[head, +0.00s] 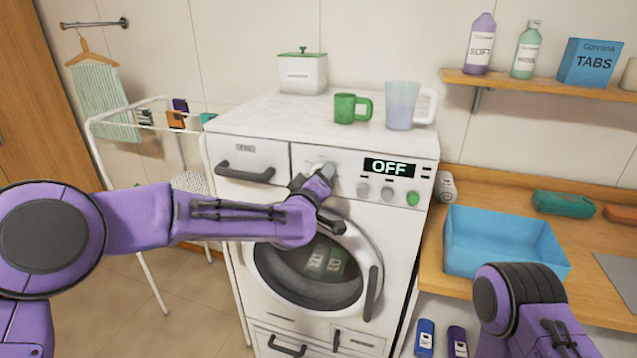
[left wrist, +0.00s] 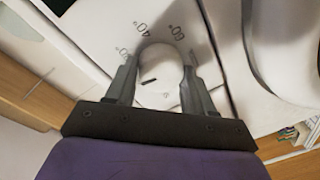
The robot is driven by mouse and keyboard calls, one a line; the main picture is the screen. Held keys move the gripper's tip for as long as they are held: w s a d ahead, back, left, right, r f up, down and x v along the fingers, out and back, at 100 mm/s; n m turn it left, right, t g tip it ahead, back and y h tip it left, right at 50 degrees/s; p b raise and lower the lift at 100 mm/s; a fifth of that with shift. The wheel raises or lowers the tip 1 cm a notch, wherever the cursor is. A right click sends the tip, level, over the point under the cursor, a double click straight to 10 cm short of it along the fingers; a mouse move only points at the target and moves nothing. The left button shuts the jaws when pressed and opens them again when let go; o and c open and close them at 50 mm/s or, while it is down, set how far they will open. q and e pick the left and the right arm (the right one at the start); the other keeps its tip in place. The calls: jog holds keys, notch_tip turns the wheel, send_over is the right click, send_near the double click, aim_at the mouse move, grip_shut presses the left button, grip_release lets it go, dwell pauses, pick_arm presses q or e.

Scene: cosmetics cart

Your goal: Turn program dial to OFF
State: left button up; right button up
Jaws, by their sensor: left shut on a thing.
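The washing machine (head: 350,215) stands in the middle of the head view. Its display (head: 389,168) reads OFF. My left gripper (head: 318,174) is at the program dial on the front panel and hides part of it. In the left wrist view the pale round dial (left wrist: 158,75) sits between the two fingers of my left gripper (left wrist: 160,84), which is shut on it. A dark pointer line shows on the dial, and temperature marks are printed around it. My right arm is at the lower right of the head view; its gripper is out of view.
A green mug (head: 347,108), a measuring jug (head: 402,106) and a white canister (head: 302,73) stand on the machine's top. A blue basin (head: 503,243) is on the wooden counter at right. A drying rack (head: 112,122) stands at left.

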pick_arm(q)
jog(key=shift+f+n, duration=0.1)
jog(key=shift+n, duration=0.5)
jog(key=o, duration=1)
jog(key=shift+b, duration=0.35)
jog(key=b+v, duration=0.3)
jog(key=v, duration=0.7)
jog(key=shift+s, duration=0.3)
jog(key=shift+a, duration=0.1)
